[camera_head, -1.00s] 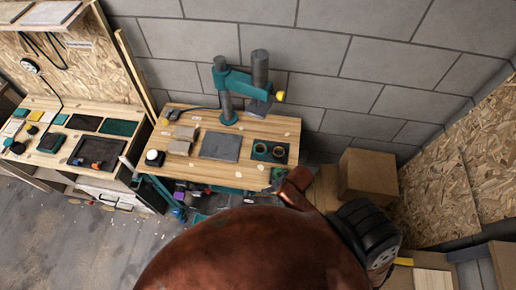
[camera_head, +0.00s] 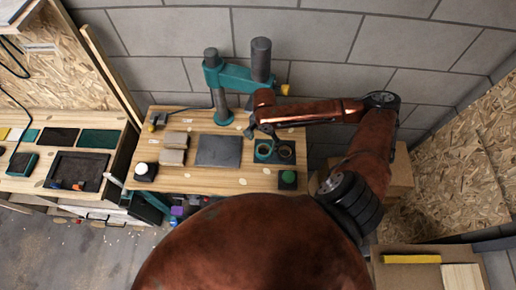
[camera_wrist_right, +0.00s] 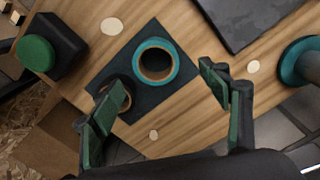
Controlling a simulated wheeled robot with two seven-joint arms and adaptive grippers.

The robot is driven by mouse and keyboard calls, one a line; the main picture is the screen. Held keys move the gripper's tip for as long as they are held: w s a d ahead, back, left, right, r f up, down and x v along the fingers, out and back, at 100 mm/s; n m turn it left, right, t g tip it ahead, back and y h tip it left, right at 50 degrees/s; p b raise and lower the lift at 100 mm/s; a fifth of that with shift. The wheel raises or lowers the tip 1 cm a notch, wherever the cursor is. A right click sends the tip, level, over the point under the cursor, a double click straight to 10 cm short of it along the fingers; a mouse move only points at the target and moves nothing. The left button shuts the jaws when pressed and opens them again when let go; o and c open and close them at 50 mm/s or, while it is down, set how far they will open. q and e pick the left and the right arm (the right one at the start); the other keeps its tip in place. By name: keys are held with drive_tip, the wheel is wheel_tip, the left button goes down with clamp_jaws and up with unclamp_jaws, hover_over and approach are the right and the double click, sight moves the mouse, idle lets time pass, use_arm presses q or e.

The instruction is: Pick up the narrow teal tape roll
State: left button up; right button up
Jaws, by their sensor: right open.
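The teal tape roll (camera_wrist_right: 155,43) lies flat on a dark square mat (camera_wrist_right: 122,66), its tan core facing up. A second, darker roll (camera_wrist_right: 127,100) lies beside it, partly hidden by one finger. In the head view the teal roll (camera_head: 257,151) is the left of the two on the mat. Which roll is narrower is hard to tell. My right gripper (camera_wrist_right: 160,88) is open and empty, with both rolls in front of it; in the head view it (camera_head: 256,134) hangs near the mat's back edge. My left gripper is not in view.
On the wooden bench (camera_head: 215,180) stand a teal press (camera_head: 235,76), a dark plate (camera_head: 219,150), wooden blocks (camera_head: 174,148), a box with a green button (camera_head: 287,178) and one with a white button (camera_head: 145,171). A grey block wall rises behind.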

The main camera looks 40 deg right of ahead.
sight(263, 153)
drive_tip(key=shift+s+f, duration=0.2)
drive_tip(key=shift+f, duration=0.15)
drive_tip(key=shift+s+f, duration=0.25)
drive_tip(key=shift+f, duration=0.05)
drive_tip(key=shift+w+f, duration=0.25)
drive_tip(key=shift+f, duration=0.9)
wheel_tip(263, 153, down, 4)
drive_tip(key=shift+s+r, duration=0.15)
drive_tip(key=shift+c, duration=0.2)
drive_tip(key=c, duration=1.1)
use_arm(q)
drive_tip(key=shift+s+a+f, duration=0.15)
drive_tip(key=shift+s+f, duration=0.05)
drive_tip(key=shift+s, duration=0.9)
use_arm(e)
drive_tip(key=shift+c, duration=0.4)
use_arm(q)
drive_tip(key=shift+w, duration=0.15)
use_arm(e)
drive_tip(key=shift+r, duration=0.15)
